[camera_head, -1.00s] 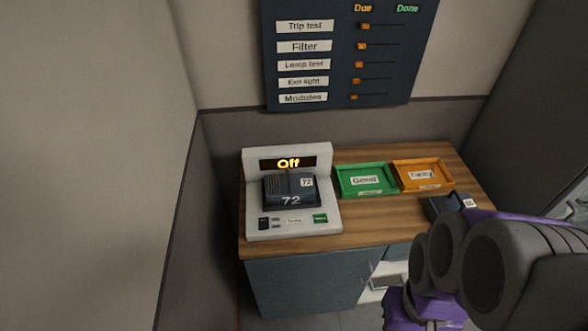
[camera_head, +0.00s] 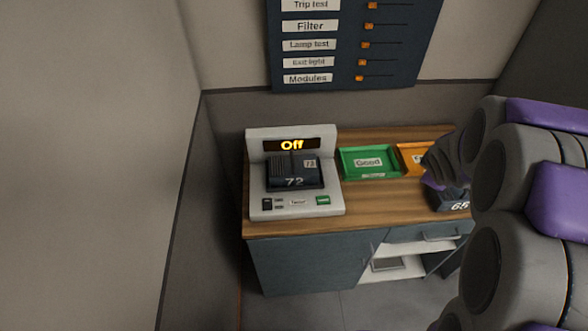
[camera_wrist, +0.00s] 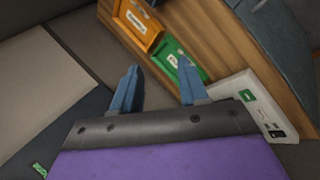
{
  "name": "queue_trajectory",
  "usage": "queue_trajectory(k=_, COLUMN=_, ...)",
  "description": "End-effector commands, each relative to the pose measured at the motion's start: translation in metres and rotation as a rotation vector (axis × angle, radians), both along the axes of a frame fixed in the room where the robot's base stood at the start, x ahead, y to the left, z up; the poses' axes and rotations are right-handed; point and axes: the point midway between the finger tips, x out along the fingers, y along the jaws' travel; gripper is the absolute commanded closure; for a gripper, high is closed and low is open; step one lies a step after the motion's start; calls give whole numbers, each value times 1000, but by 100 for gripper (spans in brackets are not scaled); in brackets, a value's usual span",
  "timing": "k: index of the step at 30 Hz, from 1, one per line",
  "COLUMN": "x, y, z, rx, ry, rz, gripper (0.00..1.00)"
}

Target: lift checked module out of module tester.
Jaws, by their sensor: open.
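The module tester (camera_head: 262,206) is a pale grey unit at the left of the wooden worktop, and its display reads "Off". In the wrist view only part of the tester (camera_wrist: 240,92) shows at the right; the module is not clearly visible there. My gripper (camera_wrist: 158,85) is open and empty, its two blue fingers apart, and it is off the module. In the head view my arm covers the right side of the worktop and the fingertips cannot be made out.
A green tray marked Good (camera_head: 368,174) and a partly hidden orange tray (camera_head: 411,160) stand right of the tester. A board with sliders (camera_head: 352,45) hangs above. Bare wood lies before the green tray.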

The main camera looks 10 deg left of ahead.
Motion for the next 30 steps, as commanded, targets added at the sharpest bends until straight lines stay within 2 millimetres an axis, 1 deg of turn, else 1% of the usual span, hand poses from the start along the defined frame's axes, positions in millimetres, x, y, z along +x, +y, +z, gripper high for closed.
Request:
queue_trajectory(k=1, x=18, y=2, z=-11, rx=-24, ry=-14, rz=88, gripper=57)
queue_trajectory(k=3, x=43, y=10, z=-22, rx=-61, ry=-48, rz=227, gripper=57)
queue_trajectory(k=6, x=75, y=28, z=-40, rx=-98, ry=-105, rz=430, gripper=57)
queue_trajectory(k=8, x=89, y=41, z=-52, rx=-112, ry=-139, rz=550, gripper=57)
queue_trajectory(k=9, x=98, y=51, z=-60, rx=-118, ry=-167, rz=631, gripper=57)
queue_trajectory(k=11, x=106, y=67, z=-73, rx=-123, ry=-206, rz=750, gripper=57)
queue_trajectory(k=12, x=110, y=79, z=-82, rx=-121, ry=-236, rz=828, gripper=57)
queue_trajectory(k=14, x=113, y=97, z=-95, rx=-114, ry=-284, rz=942, gripper=57)
queue_trajectory(k=17, x=111, y=128, z=-114, rx=-89, ry=-381, rz=1122, gripper=57)
queue_trajectory(k=20, x=100, y=158, z=-131, rx=-47, ry=-493, rz=1283, gripper=57)
queue_trajectory(k=21, x=94, y=170, z=-136, rx=-26, ry=-541, rz=1339, gripper=57)
queue_trajectory(k=24, x=75, y=193, z=-143, rx=30, ry=-662, rz=1450, gripper=57)
queue_trajectory(k=27, x=59, y=208, z=-146, rx=75, ry=-760, rz=1519, gripper=57)
queue_trajectory(k=30, x=48, y=217, z=-145, rx=106, ry=-828, rz=1556, gripper=57)
